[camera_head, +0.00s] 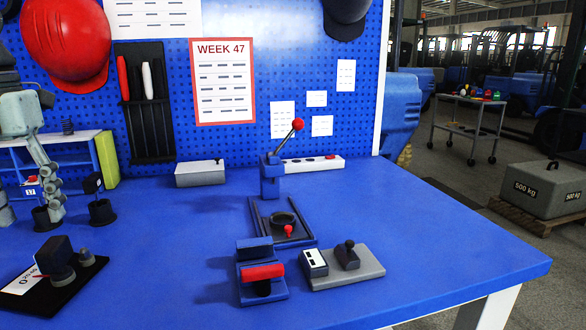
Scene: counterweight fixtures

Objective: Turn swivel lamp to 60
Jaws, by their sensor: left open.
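What I take for the swivel lamp (56,258) is a dark, boxy head on a round base at the front left of the blue table. It stands on a black plate (68,290) with a white scale (22,281) whose first marks read 0, 20 and 40. A small red mark shows beside the head; the exact angle is too small to read. A small grey knob (86,258) stands to its right. My left gripper (28,214) is at the left edge, fingers down and apart, above and behind the lamp, not visibly touching it. My right gripper is not in view.
Small black stands (102,212) are close to the left gripper. A blue lever fixture with a red ball (298,124), a red-handled block (262,272) and a grey switch plate (358,268) occupy the middle. The table's right side is clear. A pegboard (270,60) rises behind.

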